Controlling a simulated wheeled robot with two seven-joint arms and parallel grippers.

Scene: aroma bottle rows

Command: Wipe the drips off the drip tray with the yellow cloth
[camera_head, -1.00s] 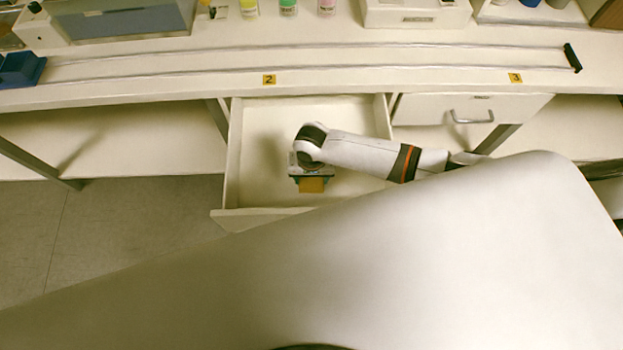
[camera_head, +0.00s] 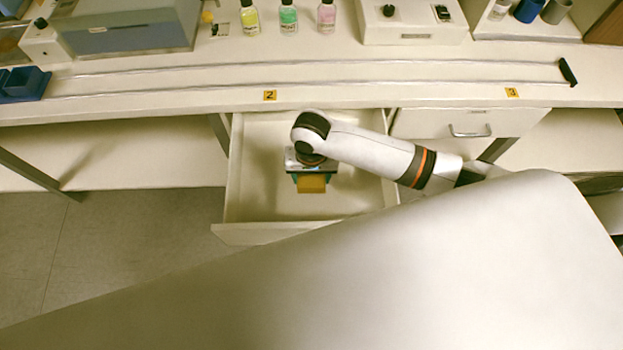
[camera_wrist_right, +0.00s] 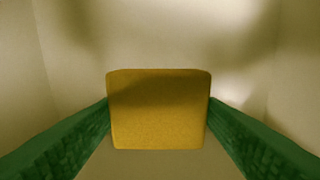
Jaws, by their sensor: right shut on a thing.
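The yellow cloth (camera_wrist_right: 158,112) is a folded, roughly square pad. It is between the green fingers of my right gripper (camera_wrist_right: 158,120), which is shut on it. In the head view the yellow cloth (camera_head: 312,184) shows below my right gripper (camera_head: 311,178), over the open drawer (camera_head: 360,190). The pale inside of the drawer lies beyond the cloth in the right wrist view. I cannot make out a drip tray or drips for certain. My left gripper is not in view.
The bench above the drawer has tags 2 (camera_head: 270,95) and 3 (camera_head: 512,92) on its front. Yellow (camera_head: 250,20), green (camera_head: 289,18) and pink (camera_head: 326,17) bottles stand at the back. A blue bin (camera_head: 24,82) is at the left. A closed drawer (camera_head: 470,122) is at the right.

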